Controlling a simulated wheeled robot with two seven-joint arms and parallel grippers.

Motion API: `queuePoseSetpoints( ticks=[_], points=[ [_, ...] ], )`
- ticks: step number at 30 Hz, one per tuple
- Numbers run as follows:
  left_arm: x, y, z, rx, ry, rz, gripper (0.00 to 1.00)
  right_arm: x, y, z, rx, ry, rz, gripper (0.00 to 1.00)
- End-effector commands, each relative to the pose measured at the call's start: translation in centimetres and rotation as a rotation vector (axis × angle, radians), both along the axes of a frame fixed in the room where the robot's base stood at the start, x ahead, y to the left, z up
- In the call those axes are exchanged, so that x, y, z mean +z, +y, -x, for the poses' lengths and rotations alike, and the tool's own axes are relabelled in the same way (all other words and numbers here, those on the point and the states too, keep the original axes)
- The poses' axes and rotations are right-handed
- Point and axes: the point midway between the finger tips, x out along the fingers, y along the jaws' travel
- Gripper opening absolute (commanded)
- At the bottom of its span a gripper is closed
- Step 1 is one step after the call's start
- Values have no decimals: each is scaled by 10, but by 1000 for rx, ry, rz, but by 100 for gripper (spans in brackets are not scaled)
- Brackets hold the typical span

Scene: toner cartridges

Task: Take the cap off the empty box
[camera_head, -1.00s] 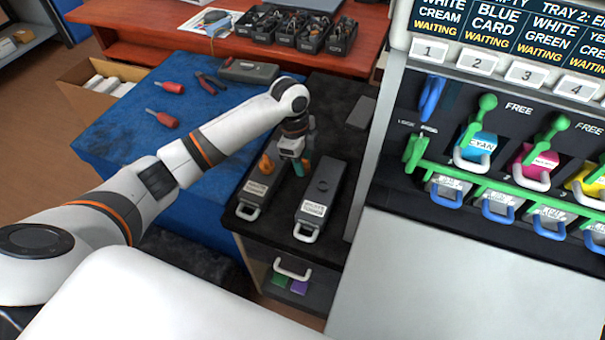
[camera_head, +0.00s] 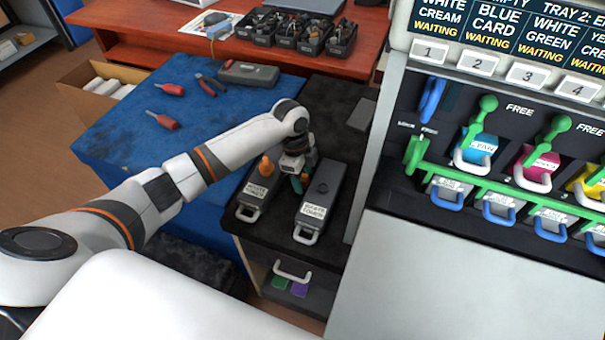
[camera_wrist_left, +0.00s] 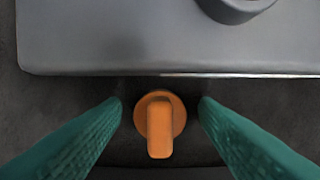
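My left gripper (camera_head: 301,178) is over the dark cabinet top, between two long grey boxes. In the left wrist view its green fingers (camera_wrist_left: 160,112) are apart, with an orange cap (camera_wrist_left: 160,125) between them and a gap on each side. This cap also shows in the head view (camera_head: 304,180); it appears to be at the cabinet top, beside the right box. The right box (camera_head: 319,196) has a bare dark round neck (camera_wrist_left: 236,8). The left box (camera_head: 254,194) has an orange cap (camera_head: 265,167) on it. Box labels are too small to read surely. My right gripper is not in view.
A printer machine (camera_head: 430,250) with coloured cartridges stands close on the right. A blue table (camera_head: 125,130) with tools is on the left. Bins of parts (camera_head: 300,30) stand behind.

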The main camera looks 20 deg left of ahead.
Motion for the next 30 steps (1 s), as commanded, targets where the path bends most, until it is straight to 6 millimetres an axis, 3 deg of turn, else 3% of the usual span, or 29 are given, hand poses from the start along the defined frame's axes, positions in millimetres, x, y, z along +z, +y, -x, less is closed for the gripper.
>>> queuePoseSetpoints(
  ticks=[10,24,30],
  points=[
    [10,1,-1,0,-3,1,55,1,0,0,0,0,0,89],
    [101,15,0,0,-3,1,55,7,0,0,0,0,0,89],
    [120,18,0,0,-1,0,55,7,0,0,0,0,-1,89]
  ],
)
